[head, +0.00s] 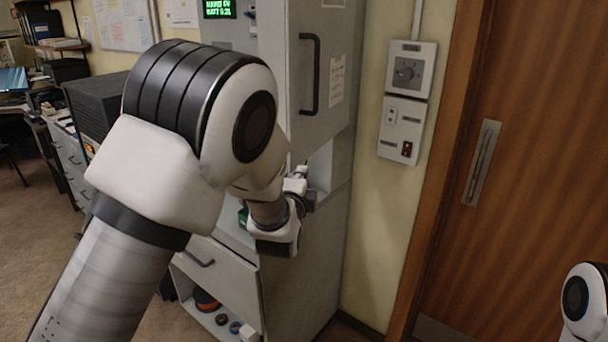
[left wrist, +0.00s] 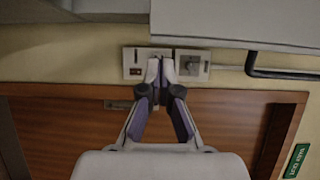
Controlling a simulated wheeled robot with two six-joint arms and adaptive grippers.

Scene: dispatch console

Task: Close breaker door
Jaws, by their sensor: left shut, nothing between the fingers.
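The grey breaker door (head: 345,65) is on the upper part of the tall grey cabinet. It appears to stand open, swung out from the front, with a black bar handle (head: 310,75) on its face. In the left wrist view the door's grey panel (left wrist: 235,22) and the dark handle (left wrist: 285,73) show at the upper right. My left gripper (head: 302,172) is just below the door's lower edge, in front of the cabinet's open niche. Its fingers (left wrist: 161,65) are shut and empty. I cannot tell whether they touch the door. My right gripper is not in view.
A rotary switch box (head: 408,72) and a socket plate (head: 401,130) are on the wall right of the cabinet. A wooden door (head: 530,150) stands further right.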

